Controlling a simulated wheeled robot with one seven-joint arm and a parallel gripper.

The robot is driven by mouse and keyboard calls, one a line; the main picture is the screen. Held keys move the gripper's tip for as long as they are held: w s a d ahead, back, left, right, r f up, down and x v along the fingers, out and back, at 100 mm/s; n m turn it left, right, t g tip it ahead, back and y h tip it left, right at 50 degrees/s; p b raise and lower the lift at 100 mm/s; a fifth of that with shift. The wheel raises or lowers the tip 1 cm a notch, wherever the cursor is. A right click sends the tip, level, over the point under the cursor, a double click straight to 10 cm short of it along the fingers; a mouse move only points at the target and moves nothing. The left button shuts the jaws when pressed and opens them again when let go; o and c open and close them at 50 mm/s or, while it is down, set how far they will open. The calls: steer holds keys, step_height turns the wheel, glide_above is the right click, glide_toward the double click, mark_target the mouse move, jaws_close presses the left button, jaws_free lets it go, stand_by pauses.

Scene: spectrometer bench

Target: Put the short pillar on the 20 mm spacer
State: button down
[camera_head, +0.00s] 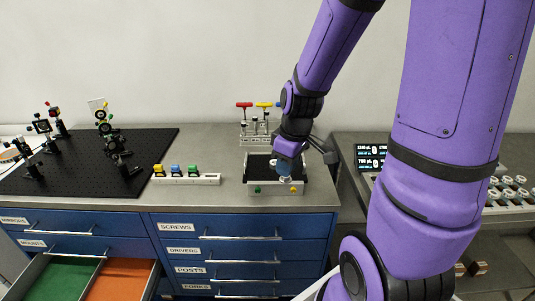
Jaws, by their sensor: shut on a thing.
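My gripper (284,172) points down over the black-lined tray (248,187) on the right part of the grey bench top. It is shut on a small pale piece (285,180), low at the tray's front right. The piece may be the short pillar; it is too small and too covered by the jaws to be sure. I cannot tell whether it touches anything below. I cannot pick out the 20 mm spacer in this view.
A rack of coloured-handle drivers (254,132) stands behind the tray. Left of it is a pale holder (210,179) with yellow, blue and green pieces. A black optics board (80,182) fills the left. An open drawer (100,262) juts out at front left.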

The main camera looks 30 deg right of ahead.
steer(key=w+d, duration=0.2)
steer(key=w, duration=0.2)
steer(key=w+d+f, duration=0.1)
steer(key=w+d, duration=0.1)
steer(key=w, duration=0.3)
steer(key=w+d, duration=0.2)
steer(key=w, duration=0.2)
steer(key=shift+w+d+f, duration=0.2)
steer(key=shift+w+f, duration=0.05)
steer(key=shift+w, duration=0.15)
steer(key=shift+w+d+f, duration=0.1)
steer(key=shift+w+f, duration=0.1)
step_height(320, 180, down, 3)
steer(key=shift+f, duration=0.1)
steer(key=c, duration=1)
jaws_free()
